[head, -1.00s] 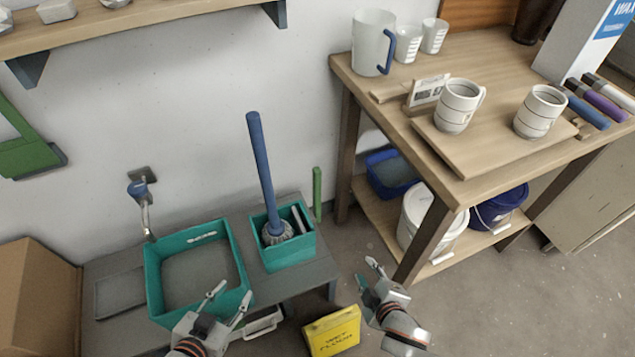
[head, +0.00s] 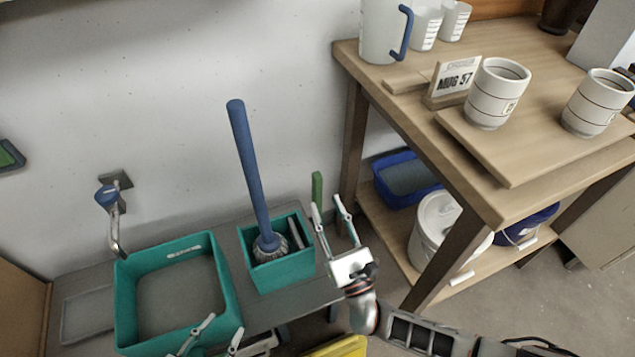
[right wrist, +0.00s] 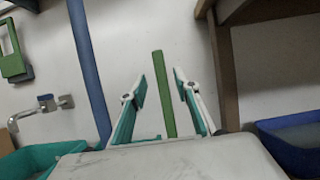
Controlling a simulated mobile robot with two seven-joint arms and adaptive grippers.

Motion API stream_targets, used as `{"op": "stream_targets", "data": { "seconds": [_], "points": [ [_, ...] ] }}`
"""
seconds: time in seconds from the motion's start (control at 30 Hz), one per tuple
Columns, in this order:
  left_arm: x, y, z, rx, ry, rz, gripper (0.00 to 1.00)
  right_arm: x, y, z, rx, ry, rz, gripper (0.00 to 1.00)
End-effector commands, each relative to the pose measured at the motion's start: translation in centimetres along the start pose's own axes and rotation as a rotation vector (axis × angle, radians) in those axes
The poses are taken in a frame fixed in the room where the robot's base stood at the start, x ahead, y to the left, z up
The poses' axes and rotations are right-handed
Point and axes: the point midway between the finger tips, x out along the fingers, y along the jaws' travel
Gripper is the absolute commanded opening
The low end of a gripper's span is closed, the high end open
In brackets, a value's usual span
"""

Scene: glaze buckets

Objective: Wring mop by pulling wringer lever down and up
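The mop (head: 250,170) has a blue handle and stands tilted with its grey head in the teal wringer bucket (head: 281,273). The green wringer lever (head: 317,189) stands upright at the bucket's back right; it also shows in the right wrist view (right wrist: 164,95). My right gripper (head: 328,206) is open, its fingertips near the lever in the head view. In the right wrist view the lever appears between the two open fingers (right wrist: 160,80), with no visible contact. My left gripper (head: 222,325) is open and empty at the front of the large teal basin (head: 228,270).
A wooden table (head: 420,125) with mugs and a jug stands at the right, its leg close to my right gripper. Its lower shelf holds a white bucket (head: 432,225) and a blue tub (head: 405,178). A yellow sign (head: 340,347) is at the bottom. A tap (head: 112,210) is above the basin.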

Motion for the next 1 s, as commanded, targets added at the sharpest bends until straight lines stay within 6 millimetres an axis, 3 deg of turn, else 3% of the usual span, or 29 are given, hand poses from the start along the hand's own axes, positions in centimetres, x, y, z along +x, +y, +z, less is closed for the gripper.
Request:
{"op": "stream_targets", "data": {
  "seconds": [0.4,0.83,0.87,0.97,1.0],
  "points": [
    [-0.2,0.2,0.3,-0.004,-0.006,0.002,0.38,6.1,-0.1,0.2,0.004,-0.001,-0.004,0.31],
    [-0.2,0.2,0.4,-0.005,-0.008,0.003,0.38,7.3,-0.1,0.1,0.006,0.002,-0.004,0.31],
    [-0.2,0.2,0.4,-0.005,-0.008,0.003,0.38,7.3,-0.1,0.1,0.006,0.002,-0.004,0.29],
    [-0.2,0.2,0.4,-0.006,-0.008,0.003,0.38,7.3,-0.1,0.1,0.006,0.002,-0.004,0.03],
    [-0.2,0.2,0.4,-0.006,-0.008,0.003,0.38,7.3,-0.1,0.1,0.006,0.002,-0.004,0.00]
  ]
}}
